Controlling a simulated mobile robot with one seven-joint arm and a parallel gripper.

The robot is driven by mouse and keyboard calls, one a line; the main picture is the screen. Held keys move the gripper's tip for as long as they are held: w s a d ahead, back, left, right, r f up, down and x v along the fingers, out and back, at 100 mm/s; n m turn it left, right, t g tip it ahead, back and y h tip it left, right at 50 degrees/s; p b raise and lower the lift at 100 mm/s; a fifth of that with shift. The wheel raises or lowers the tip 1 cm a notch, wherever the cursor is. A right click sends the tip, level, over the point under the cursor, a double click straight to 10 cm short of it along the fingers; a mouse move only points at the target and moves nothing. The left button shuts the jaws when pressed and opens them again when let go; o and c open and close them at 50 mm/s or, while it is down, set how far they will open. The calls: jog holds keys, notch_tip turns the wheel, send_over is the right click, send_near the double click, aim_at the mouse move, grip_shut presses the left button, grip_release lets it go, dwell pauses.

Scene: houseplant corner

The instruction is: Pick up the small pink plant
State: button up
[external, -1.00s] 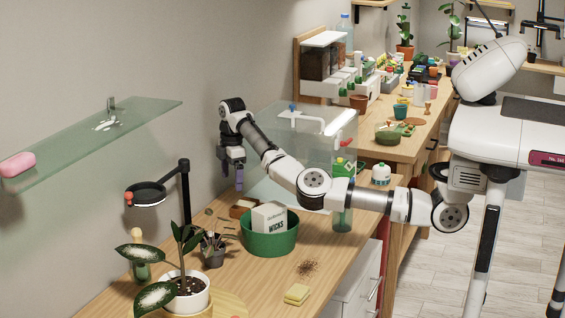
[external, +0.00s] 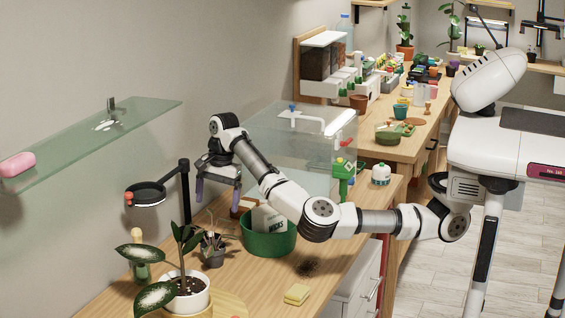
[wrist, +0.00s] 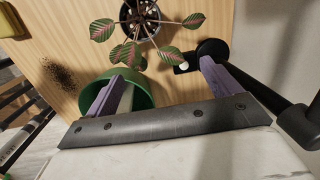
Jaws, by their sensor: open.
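A small plant with pink-veined green leaves (wrist: 130,54) grows from a dark pot at the top of the wrist view. It appears to be the small dark-potted plant (external: 213,251) left of the green tub in the external view, where its leaves are hard to make out. My gripper (external: 218,193) is open and empty, above the bench and beyond the plant and tub. In the wrist view the purple fingers of my gripper (wrist: 161,72) are spread wide, with the plant ahead of them and not between them.
A green tub (external: 268,244) with a white box stands close to the plant; its rim lies near one finger in the wrist view. A black lamp (external: 184,195) is at left. A white-potted plant (external: 187,296) stands in front. Spilled soil and a sponge (external: 297,294) lie right.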

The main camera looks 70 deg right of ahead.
aim_at(213, 252)
jog(key=s+a+m, duration=0.3)
jog(key=a+m, duration=0.2)
jog(key=m, duration=0.3)
jog(key=f, duration=0.5)
jog(key=w+f, duration=0.1)
jog(key=f, duration=0.2)
jog(key=shift+a+f, duration=0.2)
jog(key=shift+a, duration=0.1)
jog(key=shift+w+a+f+p, duration=0.15)
jog(key=shift+f+p, duration=0.1)
jog(key=shift+f, duration=0.65)
jog(key=shift+w+a+f+p, duration=0.15)
jog(key=shift+f+p, duration=0.15)
jog(key=shift+f, duration=0.6)
jog(key=shift+w+f+p, duration=0.15)
jog(key=shift+f+p, duration=0.1)
jog(key=shift+f, duration=0.65)
jog(key=c, duration=1.1)
jog(key=shift+r, duration=0.1)
